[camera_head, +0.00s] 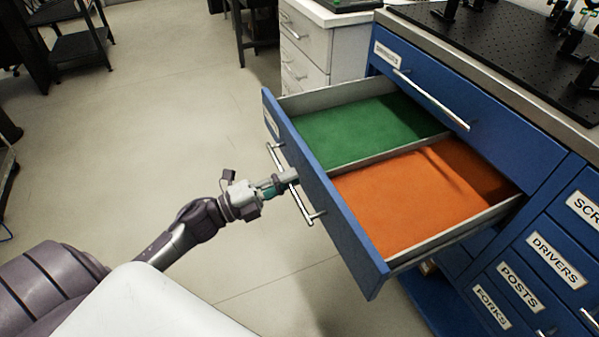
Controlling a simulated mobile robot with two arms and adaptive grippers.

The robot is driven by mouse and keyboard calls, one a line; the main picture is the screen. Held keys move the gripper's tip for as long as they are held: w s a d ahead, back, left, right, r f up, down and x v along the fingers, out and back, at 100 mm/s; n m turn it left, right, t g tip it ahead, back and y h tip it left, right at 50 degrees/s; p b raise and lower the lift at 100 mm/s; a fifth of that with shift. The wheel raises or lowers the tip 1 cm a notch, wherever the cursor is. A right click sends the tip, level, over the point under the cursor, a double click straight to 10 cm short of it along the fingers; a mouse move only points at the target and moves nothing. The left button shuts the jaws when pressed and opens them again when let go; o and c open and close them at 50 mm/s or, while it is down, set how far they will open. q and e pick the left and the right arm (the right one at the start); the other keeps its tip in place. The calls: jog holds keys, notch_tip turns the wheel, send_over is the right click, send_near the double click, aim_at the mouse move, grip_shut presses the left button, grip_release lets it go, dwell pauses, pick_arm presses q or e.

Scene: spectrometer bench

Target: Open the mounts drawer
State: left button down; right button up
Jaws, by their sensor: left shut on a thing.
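A blue drawer (352,236) stands pulled out from the blue cabinet. Its inside is split by a thin divider into a green-floored part (365,127) and an orange-floored part (410,200), and both look empty. A label on its front is too oblique to read. The drawer's silver bar handle (305,207) is on the front face. My left gripper (285,179) is at this handle and shut on it, with the arm coming in from the lower left. My right gripper does not show.
Above is a shut drawer with a silver handle (431,99). Smaller shut drawers labelled DRIVERS (556,260), POSTS and FORKS are at the lower right. A black breadboard (500,45) with optics tops the bench. The floor (150,130) left of the drawer is clear.

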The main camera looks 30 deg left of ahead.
pick_arm(q)
jog(key=shift+s+a, duration=0.4)
jog(key=shift+s, duration=0.1)
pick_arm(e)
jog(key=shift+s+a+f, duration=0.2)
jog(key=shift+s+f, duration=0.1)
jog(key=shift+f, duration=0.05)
pick_arm(q)
jog(key=c, duration=1.2)
grip_release()
jog(key=v, duration=1.2)
